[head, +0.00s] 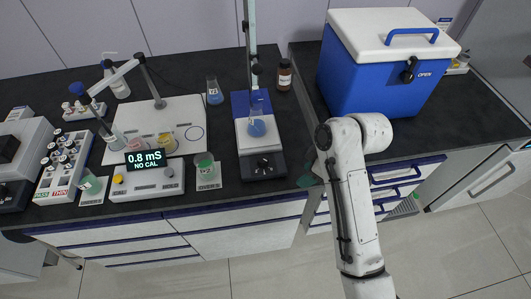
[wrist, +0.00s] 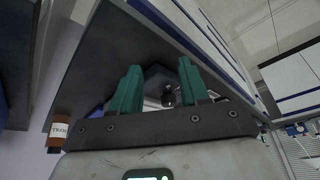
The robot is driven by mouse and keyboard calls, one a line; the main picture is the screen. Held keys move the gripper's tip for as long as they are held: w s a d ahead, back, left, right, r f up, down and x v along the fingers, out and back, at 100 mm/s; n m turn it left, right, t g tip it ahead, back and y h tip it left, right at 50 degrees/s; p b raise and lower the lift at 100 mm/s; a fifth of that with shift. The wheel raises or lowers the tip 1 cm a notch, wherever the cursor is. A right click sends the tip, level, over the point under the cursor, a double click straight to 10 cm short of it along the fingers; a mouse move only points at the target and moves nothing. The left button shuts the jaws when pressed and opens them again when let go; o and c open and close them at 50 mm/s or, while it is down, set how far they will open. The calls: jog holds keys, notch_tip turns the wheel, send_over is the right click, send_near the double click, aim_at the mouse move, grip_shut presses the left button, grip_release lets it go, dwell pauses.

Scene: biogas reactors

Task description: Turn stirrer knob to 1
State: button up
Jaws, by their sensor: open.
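The stirrer (head: 243,132) stands near the front edge of the dark bench in the head view, with a blue and white top and a black front. A flask (head: 257,122) with blue liquid sits on its plate. The stirrer knob (head: 263,163) is on the black front; its setting is too small to read. In the wrist view a round dark knob (wrist: 168,97) shows between the green fingers. My gripper (wrist: 159,72) is open and empty, its fingers apart on either side of the knob's line of sight. In the head view my gripper (head: 306,179) is right of the stirrer, partly hidden by my arm.
A blue cooler box (head: 364,75) stands on the right bench. A brown bottle (head: 284,75) is behind the stirrer. Left are a cup (head: 204,166) of green liquid and a meter (head: 147,181) reading 0.8 mS. The floor in front is clear.

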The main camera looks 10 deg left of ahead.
aim_at(264, 159)
jog(key=w+a+r+n+g, duration=0.2)
jog(key=w+a+r+n, duration=0.4)
jog(key=a+r+n, duration=0.15)
jog(key=x, duration=0.3)
jog(key=p+x, duration=0.1)
jog(key=x, duration=0.6)
jog(key=shift+s+a, duration=0.15)
jog(key=shift+a, duration=0.15)
jog(key=shift+r, duration=0.1)
jog(key=shift+c, duration=0.3)
jog(key=c, duration=0.7)
jog(key=shift+s+m+p, duration=0.1)
jog(key=shift+m+p, duration=0.35)
jog(key=shift+p, duration=0.1)
jog(key=m+t+p, duration=0.1)
jog(key=m+p, duration=0.1)
jog(key=m, duration=0.1)
jog(key=shift+s+r+m, duration=0.1)
jog(key=shift+m, duration=0.2)
jog(key=m+t+p, duration=0.1)
jog(key=m+p, duration=0.1)
jog(key=m, duration=0.2)
jog(key=shift+t, duration=0.4)
jog(key=shift+m+h+p, duration=0.3)
